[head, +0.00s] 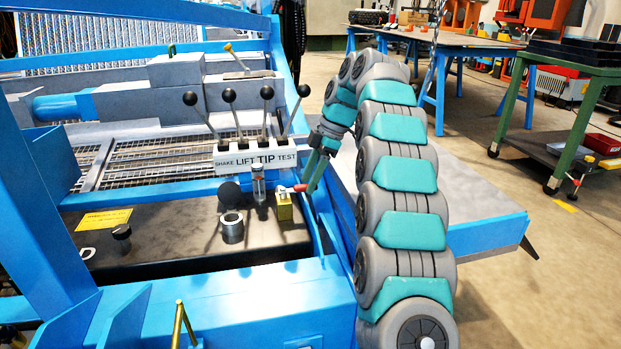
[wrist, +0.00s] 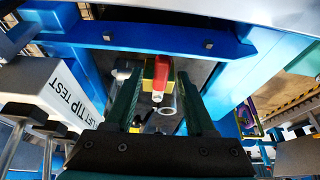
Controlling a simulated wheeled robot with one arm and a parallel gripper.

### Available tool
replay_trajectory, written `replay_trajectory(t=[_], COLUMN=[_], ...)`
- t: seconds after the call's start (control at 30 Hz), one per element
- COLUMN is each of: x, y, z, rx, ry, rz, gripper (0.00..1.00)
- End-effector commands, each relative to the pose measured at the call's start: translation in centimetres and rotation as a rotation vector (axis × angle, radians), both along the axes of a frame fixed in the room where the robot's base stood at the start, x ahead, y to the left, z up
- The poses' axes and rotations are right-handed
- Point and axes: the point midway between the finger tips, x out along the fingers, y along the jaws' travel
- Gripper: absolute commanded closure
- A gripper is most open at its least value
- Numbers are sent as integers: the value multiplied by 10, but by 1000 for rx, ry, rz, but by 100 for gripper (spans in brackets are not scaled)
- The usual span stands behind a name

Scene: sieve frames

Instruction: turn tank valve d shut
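A brass valve block (head: 285,208) with a short red handle (head: 300,187) sits at the right end of the dark tank top (head: 180,235). A white letter D is painted at the tank's left. In the wrist view the red handle (wrist: 158,78) points toward the camera, in front of the yellowish block (wrist: 149,70). My gripper (head: 311,186) is close by the handle, at its right in the head view. In the wrist view my gripper (wrist: 161,88) is open, with the handle seen between its two green fingers. Contact with the handle cannot be told.
Black-knobbed levers (head: 230,96) rise behind a white SHAKE LIFT TIP TEST panel (head: 255,158) near my gripper. A clear cylinder (head: 258,184) and a metal collar (head: 232,227) stand left of the valve. Blue frame beams (head: 240,290) surround the tank.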

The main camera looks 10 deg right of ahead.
Motion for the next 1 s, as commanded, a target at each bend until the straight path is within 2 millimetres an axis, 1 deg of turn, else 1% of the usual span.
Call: replay_trajectory(t=[0.17,0.27,0.37,0.7,0.83,1.0], x=[0,0,0,1,1,1], y=[0,-2,-4,-22,-26,-29], z=[0,4,13,56,67,72], rx=[0,0,-1,-1,0,-1], ry=[1,2,2,1,0,1], rz=[-1,-1,-1,-3,0,0], gripper=[45,45,45,45,45,45])
